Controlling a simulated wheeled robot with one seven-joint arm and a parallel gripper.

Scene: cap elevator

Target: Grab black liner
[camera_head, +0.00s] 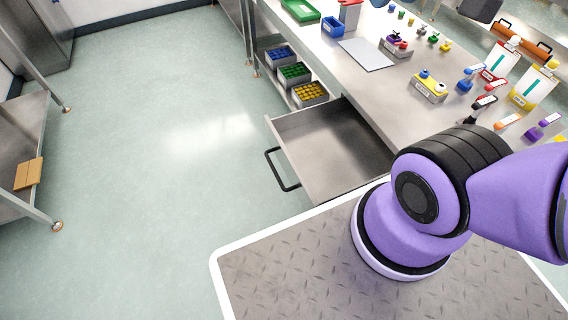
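A small black piece (473,116) lies on the workbench (398,95) beside a dark red piece with a white tag. It is small, and I cannot tell for sure whether it is the black liner. My purple and black arm rises at the right and leaves the picture at the right edge. My gripper is not in view, so its state and any load are hidden.
An open, empty metal drawer (335,140) juts left from the bench. Bins of blue (281,57), green (294,73) and yellow (309,93) pieces sit under the bench. Colored tagged parts and bottles crowd the bench's right side. The floor at left is clear.

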